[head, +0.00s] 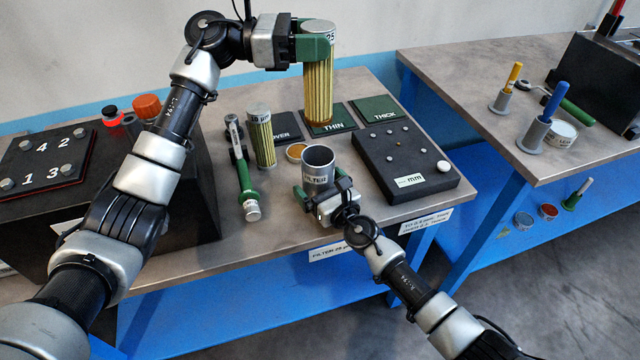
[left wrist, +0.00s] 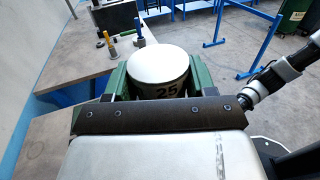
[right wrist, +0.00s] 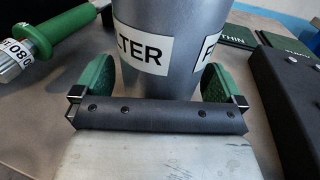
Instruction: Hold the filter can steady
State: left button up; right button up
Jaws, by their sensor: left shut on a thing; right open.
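The grey filter can (head: 318,160), labelled FILTER, stands upright and open-topped near the table's front edge. My right gripper (head: 323,186) is open, with its green fingers on either side of the can. The right wrist view shows the can (right wrist: 178,25) between the fingers, with a visible gap at least on the right. My left gripper (head: 316,44) is shut on the top of a yellow pleated cartridge (head: 318,88) marked 25. The cartridge is upright over the THIN pad (head: 345,118); I cannot tell whether it touches it. Its silver cap (left wrist: 158,65) shows in the left wrist view.
Another pleated cartridge (head: 262,138) stands left of the can, near a yellow disc (head: 296,151) and a green-handled tool (head: 245,180). A black block (head: 405,165) with small balls is close on the can's right. The THICK pad (head: 378,110) lies behind it.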

jog(key=shift+c, duration=0.2)
jog(key=c, duration=1)
jog(key=shift+c, duration=0.2)
jog(key=c, duration=0.5)
dwell(0.4)
